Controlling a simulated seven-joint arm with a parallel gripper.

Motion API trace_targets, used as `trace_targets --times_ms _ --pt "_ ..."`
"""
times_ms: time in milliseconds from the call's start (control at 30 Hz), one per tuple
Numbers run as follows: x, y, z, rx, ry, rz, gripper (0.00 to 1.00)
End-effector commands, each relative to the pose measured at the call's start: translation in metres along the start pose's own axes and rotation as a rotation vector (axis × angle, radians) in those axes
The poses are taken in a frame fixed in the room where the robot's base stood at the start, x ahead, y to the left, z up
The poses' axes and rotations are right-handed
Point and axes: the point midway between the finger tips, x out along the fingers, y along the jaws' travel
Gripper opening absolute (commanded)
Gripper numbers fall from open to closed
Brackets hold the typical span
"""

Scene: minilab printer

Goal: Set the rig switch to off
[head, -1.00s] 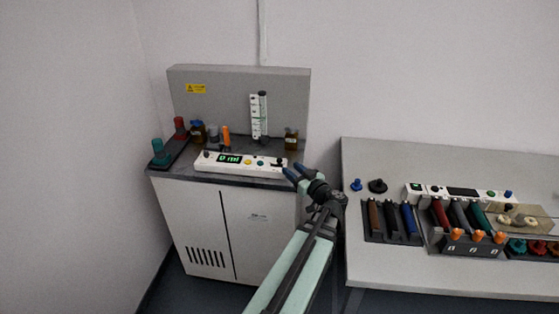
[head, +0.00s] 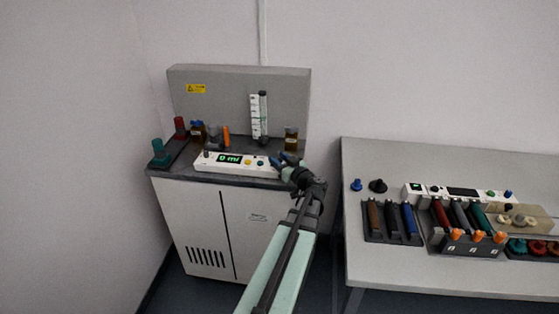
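The rig is a grey cabinet (head: 190,215) with a dark top and a grey back panel. A white control strip (head: 209,163) on its front edge has a green display (head: 229,158) that seems to read "0 ml", coloured buttons and small dark knobs. Which of these is the switch is too small to tell. My gripper (head: 279,160) is at the strip's right end, with its dark blue fingers over or beside it. The fingers hide that end of the strip. I cannot tell whether they touch anything or how far apart they are.
Brown bottles (head: 291,139), an orange marker (head: 226,136), a tall cylinder (head: 263,116) and red and teal items stand behind and left of the strip. A grey table (head: 400,266) to the right holds trays, coloured cartridges and another panel (head: 462,192). Open floor shows between cabinet and table.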

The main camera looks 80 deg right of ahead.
Motion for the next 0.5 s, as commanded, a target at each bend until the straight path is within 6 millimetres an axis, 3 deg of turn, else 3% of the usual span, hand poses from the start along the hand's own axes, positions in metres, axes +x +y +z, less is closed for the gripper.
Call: trace_targets --times_ms 67,400,500 --pt "-0.0001 -0.0001 0.0001 0.0 0.0 0.0 0.35" --pt "-0.0002 -0.0001 0.0001 0.0 0.0 0.0 0.02" --pt "-0.0002 -0.0001 0.0001 0.0 0.0 0.0 0.0"
